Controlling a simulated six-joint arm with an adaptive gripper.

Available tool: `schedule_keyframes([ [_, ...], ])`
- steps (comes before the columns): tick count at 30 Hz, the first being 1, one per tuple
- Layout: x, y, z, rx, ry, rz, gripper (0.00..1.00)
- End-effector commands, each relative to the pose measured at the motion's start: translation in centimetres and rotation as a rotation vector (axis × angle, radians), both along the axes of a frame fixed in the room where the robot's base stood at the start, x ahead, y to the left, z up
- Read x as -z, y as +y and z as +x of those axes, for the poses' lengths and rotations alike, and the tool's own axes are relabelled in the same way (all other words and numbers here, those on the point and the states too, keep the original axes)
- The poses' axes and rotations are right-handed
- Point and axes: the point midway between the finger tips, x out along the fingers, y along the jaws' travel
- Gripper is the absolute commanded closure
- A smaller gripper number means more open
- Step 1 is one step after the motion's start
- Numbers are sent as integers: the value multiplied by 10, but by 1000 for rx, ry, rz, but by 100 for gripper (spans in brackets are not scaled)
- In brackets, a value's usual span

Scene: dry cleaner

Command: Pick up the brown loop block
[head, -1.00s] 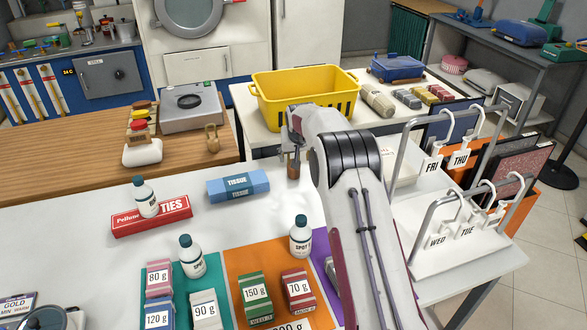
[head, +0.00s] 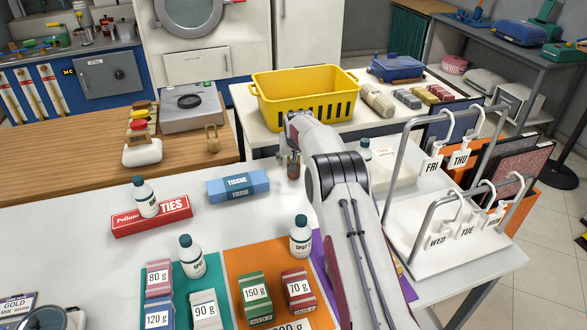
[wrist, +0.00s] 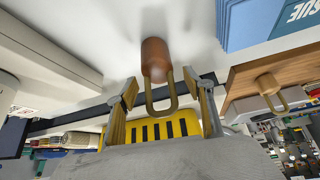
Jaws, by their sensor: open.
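The brown loop block (wrist: 154,58) is a short brown cylinder with a tan loop on its end. In the wrist view the loop points toward my gripper (wrist: 161,88), whose fingers are spread on either side of it. I see no finger closed on the loop. In the head view the block (head: 293,171) stands on the white table, right of the tissue pack, directly below my gripper (head: 291,155). My wrist and forearm hide part of the area around it there.
A similar lighter loop block (head: 212,140) stands on the wooden counter. The blue tissue pack (head: 238,186) lies left of the brown block. A yellow basket (head: 300,103) is behind my gripper. A bottle (head: 366,149) and a white rack (head: 445,230) stand to the right.

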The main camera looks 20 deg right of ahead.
Motion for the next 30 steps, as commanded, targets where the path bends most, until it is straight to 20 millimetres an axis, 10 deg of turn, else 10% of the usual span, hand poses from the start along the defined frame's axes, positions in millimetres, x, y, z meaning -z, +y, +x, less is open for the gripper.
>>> schedule_keyframes([
  [18, 3, 0, 1, 0, 0, 0, 48],
  [24, 3, 0, 1, 0, 0, 0, 91],
  [30, 2, 0, 1, 0, -1, 0, 91],
])
